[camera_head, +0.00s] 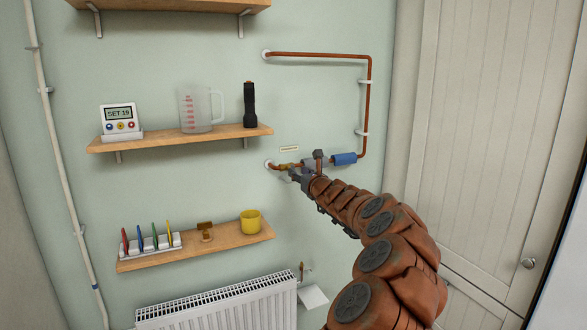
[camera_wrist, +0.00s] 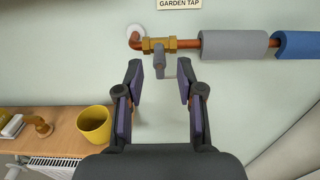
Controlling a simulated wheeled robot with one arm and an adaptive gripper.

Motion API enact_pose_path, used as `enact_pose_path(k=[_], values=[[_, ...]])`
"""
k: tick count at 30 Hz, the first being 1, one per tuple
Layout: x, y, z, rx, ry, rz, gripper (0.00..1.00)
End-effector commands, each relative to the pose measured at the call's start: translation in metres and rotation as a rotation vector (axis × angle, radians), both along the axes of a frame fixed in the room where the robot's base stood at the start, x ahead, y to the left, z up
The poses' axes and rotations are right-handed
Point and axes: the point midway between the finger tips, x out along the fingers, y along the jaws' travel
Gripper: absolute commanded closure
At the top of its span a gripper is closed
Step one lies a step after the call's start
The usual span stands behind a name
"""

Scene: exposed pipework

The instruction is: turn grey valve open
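The valve has a brass body (camera_wrist: 152,45) on a copper pipe, below a label reading "GARDEN TAP" (camera_wrist: 179,4). Its small grey handle (camera_wrist: 167,44) sits at the front of the body. The handle seems to stick out or hang down, but its exact angle is hard to tell. My gripper (camera_wrist: 159,78) is open and empty. Its fingertips are apart, one on each side below the valve, with the handle roughly between them and no clear contact. In the head view my gripper (camera_head: 307,172) is at the lower pipe and partly hides the valve area.
A grey sleeve (camera_wrist: 234,44) and a blue sleeve (camera_wrist: 298,45) cover the pipe right of the valve. A yellow cup (camera_wrist: 94,124) stands on the lower shelf (camera_head: 192,251). A radiator (camera_head: 216,308) is below. A torch (camera_head: 250,104) stands on the shelf above.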

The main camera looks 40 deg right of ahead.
Motion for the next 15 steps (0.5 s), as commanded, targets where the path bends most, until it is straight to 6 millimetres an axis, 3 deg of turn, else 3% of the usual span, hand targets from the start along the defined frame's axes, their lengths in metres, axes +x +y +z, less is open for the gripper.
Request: enact_pose_path(k=[15], values=[[0.035, -0.011, 0.002, -0.003, 0.001, 0.001, 0.62]])
